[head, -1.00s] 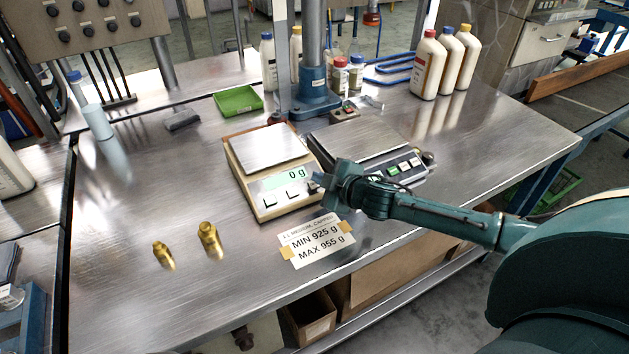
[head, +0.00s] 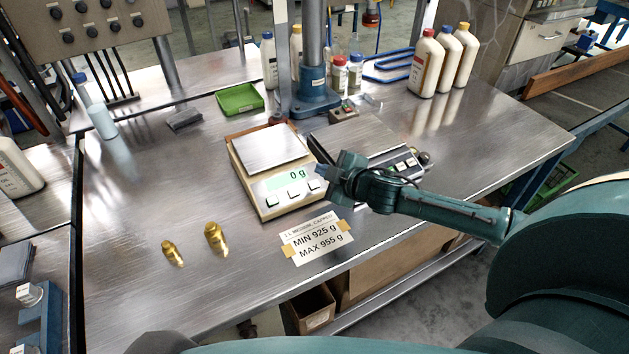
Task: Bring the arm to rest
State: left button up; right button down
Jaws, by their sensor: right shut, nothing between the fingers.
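My right arm comes in from the right, and its gripper (head: 326,178) is shut and empty. In the picture it lies at the right edge of the weighing scale (head: 243,180), above the metal table (head: 140,290); I cannot tell whether it touches anything. The scale reads 0 g and its plate is bare. A second device (head: 365,140) with a flat plate and buttons stands behind my right gripper and is partly hidden by it. A teal part of my own body shows along the bottom edge. I do not see my left gripper.
A label (head: 318,238) reading MIN 925 g, MAX 955 g lies in front of the scale. Two brass weights (head: 216,237) stand left of it. White bottles (head: 424,62) stand at the back right. A green tray (head: 240,99) lies behind the scale. The table's left front is mostly clear.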

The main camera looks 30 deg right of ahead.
dwell(0.5)
